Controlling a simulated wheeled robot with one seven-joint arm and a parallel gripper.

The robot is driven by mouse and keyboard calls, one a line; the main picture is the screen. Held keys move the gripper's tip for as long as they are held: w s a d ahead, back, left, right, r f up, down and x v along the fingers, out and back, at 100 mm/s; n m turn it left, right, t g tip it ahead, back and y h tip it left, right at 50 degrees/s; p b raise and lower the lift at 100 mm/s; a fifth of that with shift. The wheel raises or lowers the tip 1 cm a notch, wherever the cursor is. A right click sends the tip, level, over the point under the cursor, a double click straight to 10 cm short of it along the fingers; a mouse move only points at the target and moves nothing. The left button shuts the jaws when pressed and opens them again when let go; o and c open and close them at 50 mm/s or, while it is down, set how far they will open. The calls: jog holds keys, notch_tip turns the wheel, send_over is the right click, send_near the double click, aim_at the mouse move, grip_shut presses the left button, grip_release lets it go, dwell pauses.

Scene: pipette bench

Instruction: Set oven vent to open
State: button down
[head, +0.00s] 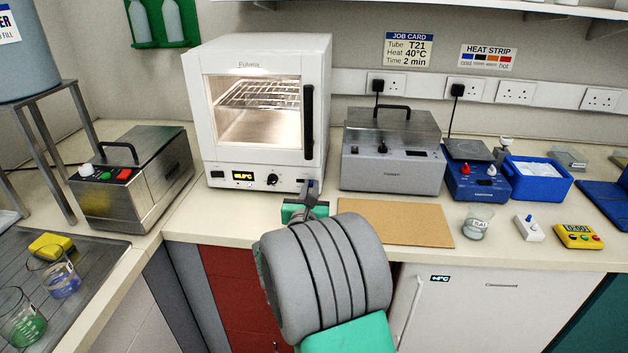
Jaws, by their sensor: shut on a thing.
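The white oven (222,160) stands at the back of the bench with its glass door shut and its inside lit. Its lower front panel has a small lit display (242,176), a black knob (272,179) and, at the right end, a small dark vent control (301,181). My gripper (312,187) reaches up to this right end of the panel and is shut on the vent control. My wrist and the fingers cover most of the control, so its setting cannot be read.
A metal bath (130,185) stands left of the oven, and a grey lidded unit (392,165) stands close on its right. A brown board (395,222) lies right of my gripper. Glass beakers (62,279) stand at the lower left.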

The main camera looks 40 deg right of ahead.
jog(key=shift+s+d, duration=0.1)
jog(key=shift+s, duration=0.05)
jog(key=c, duration=1.4)
grip_release()
jog(key=shift+c, duration=0.2)
jog(key=b+v, duration=0.1)
jog(key=v, duration=0.7)
jog(key=shift+d, duration=0.1)
